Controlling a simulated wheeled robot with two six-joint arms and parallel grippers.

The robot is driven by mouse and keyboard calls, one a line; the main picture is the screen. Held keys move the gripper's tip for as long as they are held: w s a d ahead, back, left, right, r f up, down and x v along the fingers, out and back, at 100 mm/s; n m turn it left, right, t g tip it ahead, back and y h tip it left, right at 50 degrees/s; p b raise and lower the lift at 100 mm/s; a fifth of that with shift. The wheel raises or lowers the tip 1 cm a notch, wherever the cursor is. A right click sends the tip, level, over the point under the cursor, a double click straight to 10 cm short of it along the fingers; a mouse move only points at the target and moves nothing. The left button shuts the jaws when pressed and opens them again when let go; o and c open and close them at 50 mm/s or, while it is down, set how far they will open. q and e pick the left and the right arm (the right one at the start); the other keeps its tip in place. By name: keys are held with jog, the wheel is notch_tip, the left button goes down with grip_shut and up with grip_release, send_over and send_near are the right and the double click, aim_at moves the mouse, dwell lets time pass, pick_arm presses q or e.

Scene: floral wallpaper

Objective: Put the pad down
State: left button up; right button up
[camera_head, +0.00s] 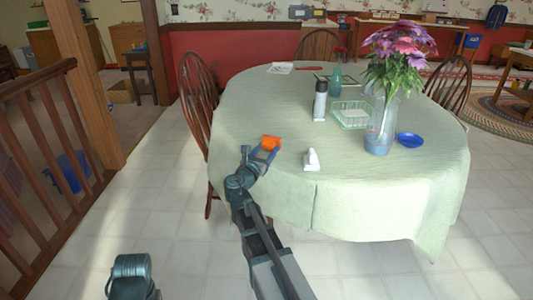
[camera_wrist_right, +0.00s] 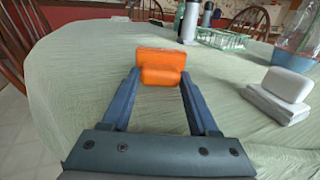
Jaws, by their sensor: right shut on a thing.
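The orange pad (camera_head: 271,143) is held at the tip of my right gripper (camera_head: 262,155), over the near left part of the table (camera_head: 240,110). In the right wrist view the pad (camera_wrist_right: 161,62) sits between the two blue-grey fingertips, and the right gripper (camera_wrist_right: 160,80) is shut on it. The pad looks like a small block with a thicker lower part. I cannot tell whether its underside touches the green tablecloth. My left gripper is out of view; only a dark part of my own arm shows at the lower left.
A white block on a white base (camera_head: 312,160) stands right of the pad. Cloth around the pad is clear. Chairs ring the table.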

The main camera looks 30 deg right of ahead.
jog(key=shift+f, duration=0.15)
jog(key=o, duration=1.2)
jog(key=shift+a+r, duration=0.1)
jog(key=shift+r, duration=0.15)
jog(key=v, duration=1.2)
jog(key=shift+f, duration=0.1)
